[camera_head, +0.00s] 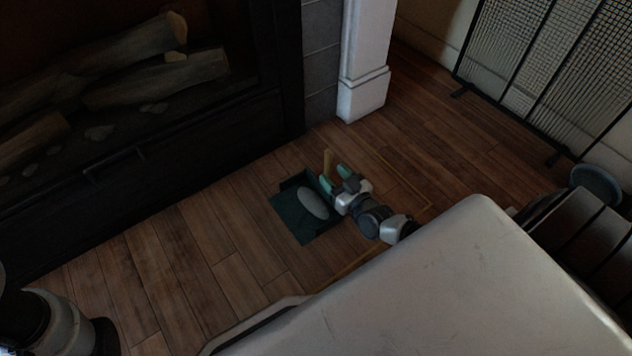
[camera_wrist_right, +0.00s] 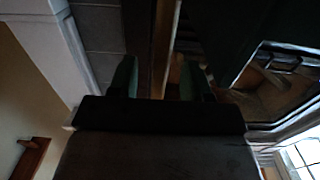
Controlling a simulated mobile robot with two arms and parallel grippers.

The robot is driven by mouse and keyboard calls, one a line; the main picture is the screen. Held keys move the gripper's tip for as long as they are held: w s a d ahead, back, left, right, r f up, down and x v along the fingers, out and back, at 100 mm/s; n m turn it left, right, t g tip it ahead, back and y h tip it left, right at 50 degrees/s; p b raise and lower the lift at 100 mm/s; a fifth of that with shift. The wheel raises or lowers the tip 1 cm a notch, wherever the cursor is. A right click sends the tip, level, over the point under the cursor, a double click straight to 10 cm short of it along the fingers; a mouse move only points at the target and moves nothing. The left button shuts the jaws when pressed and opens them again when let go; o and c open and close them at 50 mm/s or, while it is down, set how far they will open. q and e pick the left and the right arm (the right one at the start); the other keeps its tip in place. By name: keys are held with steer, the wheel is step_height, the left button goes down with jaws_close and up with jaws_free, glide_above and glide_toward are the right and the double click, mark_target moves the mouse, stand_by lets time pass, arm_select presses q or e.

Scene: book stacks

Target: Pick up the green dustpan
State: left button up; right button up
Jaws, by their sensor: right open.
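The green dustpan (camera_head: 290,222) lies on the wooden floor in front of the fireplace in the head view. A pale oval shape shows over its pan; I cannot tell what it is. A tan upright piece (camera_head: 327,161), seemingly its handle, stands at the pan's far right. My right gripper (camera_head: 334,176) is open, with its green fingertips close to this piece. In the right wrist view, the right gripper (camera_wrist_right: 159,78) has its fingers apart, with a brown upright strip showing between them. I cannot tell if they touch it. Of my left arm only a part shows; its gripper is out of view.
The dark fireplace (camera_head: 150,180) with logs stands at left behind the dustpan. A white pillar base (camera_head: 362,95) is beyond my right gripper. A black mesh screen (camera_head: 560,75) stands at right, and a round blue-grey object (camera_head: 596,184) is near it. Floor around the dustpan is mostly clear.

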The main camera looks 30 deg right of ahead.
mark_target(330, 174)
steer(key=w+b, duration=0.3)
steer(key=shift+w+a+f, duration=0.2)
steer(key=shift+f, duration=0.1)
steer(key=shift+w+r, duration=0.1)
steer(key=shift+w, duration=0.45)
steer(key=shift+r, duration=0.1)
steer(key=shift+c, duration=0.2)
jaws_close()
